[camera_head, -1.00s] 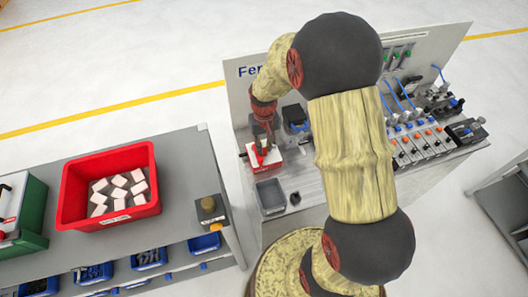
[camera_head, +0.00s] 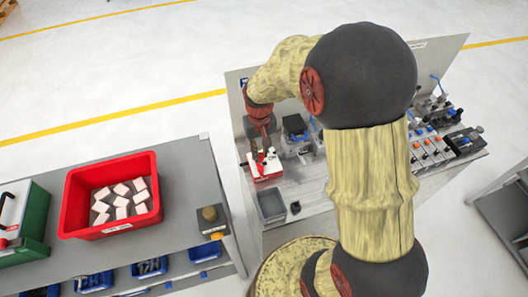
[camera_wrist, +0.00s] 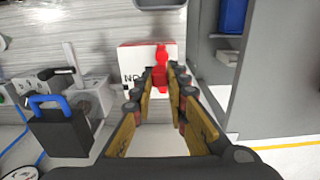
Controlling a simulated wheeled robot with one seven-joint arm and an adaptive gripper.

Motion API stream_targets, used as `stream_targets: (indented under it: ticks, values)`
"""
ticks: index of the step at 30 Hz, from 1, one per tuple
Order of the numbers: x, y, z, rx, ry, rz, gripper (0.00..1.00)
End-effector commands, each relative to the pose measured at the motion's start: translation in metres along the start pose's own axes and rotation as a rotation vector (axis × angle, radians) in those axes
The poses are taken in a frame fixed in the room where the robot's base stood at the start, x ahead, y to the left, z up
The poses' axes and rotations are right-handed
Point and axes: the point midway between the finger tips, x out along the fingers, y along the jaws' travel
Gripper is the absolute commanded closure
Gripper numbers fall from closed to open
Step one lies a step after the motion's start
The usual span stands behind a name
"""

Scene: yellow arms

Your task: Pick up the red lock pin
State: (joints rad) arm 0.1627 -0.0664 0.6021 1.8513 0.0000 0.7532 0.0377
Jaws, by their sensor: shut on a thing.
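The red lock pin (camera_wrist: 160,62) stands between my fingertips in the wrist view, in front of a white box marked with dark letters (camera_wrist: 132,62). My gripper (camera_wrist: 164,78) is shut on the pin, one yellow-and-black finger on each side. In the head view my gripper (camera_head: 262,148) is over the red-and-white box (camera_head: 264,172) on the bench, and the red pin is small and partly hidden there. I cannot tell whether the pin touches the box.
A grey tray (camera_head: 271,205) lies in front of the box. A padlock with a blue shackle (camera_wrist: 58,125) stands to the left in the wrist view. A red bin of white blocks (camera_head: 78,200) is on the side table. Valves (camera_head: 430,145) line the bench's right side.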

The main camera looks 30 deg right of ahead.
Motion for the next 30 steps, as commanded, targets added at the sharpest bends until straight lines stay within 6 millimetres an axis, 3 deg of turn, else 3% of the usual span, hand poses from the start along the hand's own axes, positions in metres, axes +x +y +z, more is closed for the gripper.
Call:
stream_targets:
  ticks: [3, 15, 30]
  values:
    - [-0.026, -0.015, 0.014, -0.004, 0.003, 0.000, 1.00]
    - [-0.056, -0.066, 0.066, -0.004, 0.000, 0.000, 1.00]
    - [-0.062, -0.077, 0.078, 0.000, -0.001, 0.000, 1.00]
